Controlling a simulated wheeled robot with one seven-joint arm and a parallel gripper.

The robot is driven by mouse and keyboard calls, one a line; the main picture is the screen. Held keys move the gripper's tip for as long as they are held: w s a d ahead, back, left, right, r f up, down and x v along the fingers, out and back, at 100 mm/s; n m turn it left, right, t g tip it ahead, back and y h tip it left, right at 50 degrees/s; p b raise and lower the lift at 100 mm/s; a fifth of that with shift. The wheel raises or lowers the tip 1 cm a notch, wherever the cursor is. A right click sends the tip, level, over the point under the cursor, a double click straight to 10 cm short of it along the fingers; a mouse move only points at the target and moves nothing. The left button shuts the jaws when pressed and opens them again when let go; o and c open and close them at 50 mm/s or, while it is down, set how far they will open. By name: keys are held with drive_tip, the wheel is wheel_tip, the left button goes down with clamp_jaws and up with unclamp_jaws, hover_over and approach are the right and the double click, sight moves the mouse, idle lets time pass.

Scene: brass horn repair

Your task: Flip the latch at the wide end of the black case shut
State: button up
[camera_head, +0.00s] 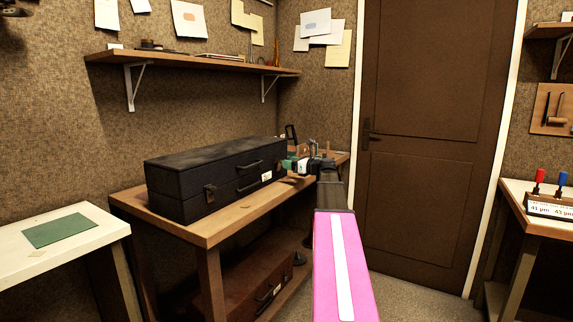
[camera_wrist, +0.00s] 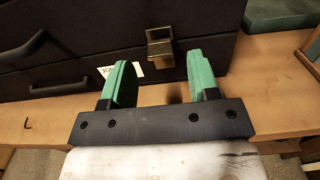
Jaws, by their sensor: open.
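The black case (camera_head: 215,172) lies closed on the wooden bench, with a handle and a white label (camera_head: 267,176) on its front. A latch (camera_head: 210,193) shows near its left end in the head view. In the wrist view a brass latch (camera_wrist: 159,48) sits on the case front (camera_wrist: 95,35), right of the label (camera_wrist: 120,70). My gripper (camera_wrist: 162,72) is open and empty, its green fingers on either side of the latch's line and just below it. In the head view my gripper (camera_head: 291,164) is by the case's right end. I cannot tell whether it touches the case.
The wooden bench (camera_head: 225,222) has small tools beyond the case's right end. A brown case (camera_head: 240,291) lies on its lower shelf. A wall shelf (camera_head: 190,63) hangs above. A pale table with a green mat (camera_head: 58,229) stands left. A door (camera_head: 425,140) is behind.

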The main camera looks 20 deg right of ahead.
drive_tip(key=shift+x, duration=1.1)
drive_tip(key=c, duration=0.9)
drive_tip(key=shift+w+a+r+g+h, duration=0.25)
drive_tip(key=shift+g+h, duration=0.2)
drive_tip(key=shift+g, duration=0.15)
drive_tip(key=shift+w+a+r+g+h, duration=0.15)
drive_tip(key=shift+w+r+g+h, duration=0.1)
drive_tip(key=shift+g+h, duration=0.3)
drive_tip(key=o, duration=0.9)
drive_tip(key=v, duration=1.1)
